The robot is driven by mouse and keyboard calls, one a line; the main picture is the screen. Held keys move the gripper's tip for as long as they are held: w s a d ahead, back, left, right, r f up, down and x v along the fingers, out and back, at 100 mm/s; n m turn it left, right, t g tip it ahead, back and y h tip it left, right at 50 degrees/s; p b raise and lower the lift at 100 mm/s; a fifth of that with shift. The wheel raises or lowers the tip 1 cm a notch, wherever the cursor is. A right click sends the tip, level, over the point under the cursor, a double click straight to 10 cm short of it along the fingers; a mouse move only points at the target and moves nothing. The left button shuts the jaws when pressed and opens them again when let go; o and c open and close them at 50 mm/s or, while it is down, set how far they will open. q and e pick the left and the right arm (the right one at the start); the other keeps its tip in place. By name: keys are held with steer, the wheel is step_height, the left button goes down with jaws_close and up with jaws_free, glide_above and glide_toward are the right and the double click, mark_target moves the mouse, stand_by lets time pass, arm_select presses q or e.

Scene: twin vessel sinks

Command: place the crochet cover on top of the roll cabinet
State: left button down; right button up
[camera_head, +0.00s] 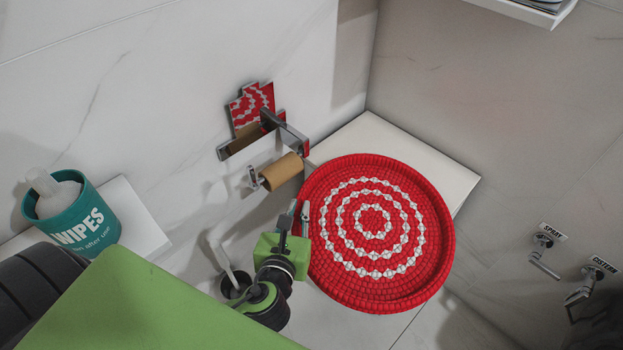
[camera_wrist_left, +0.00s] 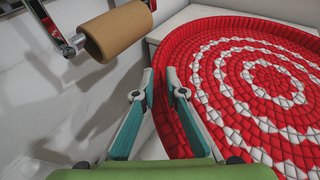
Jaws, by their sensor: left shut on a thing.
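The crochet cover (camera_head: 372,230) is round and red, with white rings and a raised rim. My left gripper (camera_head: 294,222) is shut on its left rim, and the rim shows between the fingers (camera_wrist_left: 166,78) in the left wrist view. The cover (camera_wrist_left: 262,80) looks roughly level. The roll cabinet, seen as a white top (camera_head: 425,150), is in the corner behind and partly under the cover, which hides much of it. I cannot tell whether the cover touches the cabinet top. My right gripper is not clearly in view.
A nearly bare paper roll (camera_head: 282,171) on a wall holder is close to the cover's left side. A metal plate (camera_head: 252,112) above it reflects the cover. A teal wipes tub (camera_head: 72,212) is at left. Spray (camera_head: 545,240) and cistern (camera_head: 590,275) valves are on the right wall.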

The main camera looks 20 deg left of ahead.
mark_target(306, 180)
arm_select(q)
steer(key=w, duration=0.2)
steer(key=w+a, duration=0.1)
steer(key=w, duration=0.3)
steer(key=shift+w+a, duration=0.15)
steer(key=shift+a, duration=0.15)
steer(key=w, duration=0.1)
steer(key=w+a, duration=0.1)
steer(key=w, duration=0.1)
steer(key=shift+r, duration=0.1)
steer(key=shift+w+f+b, duration=0.25)
steer(key=shift+f+b, duration=0.35)
steer(key=shift+f, duration=0.2)
arm_select(e)
steer(key=shift+w+a+r, duration=0.2)
steer(key=shift+w+r, duration=1.15)
steer(key=shift+r, duration=0.3)
arm_select(q)
steer(key=c, duration=2.1)
jaws_free()
steer(key=shift+s+f, duration=0.1)
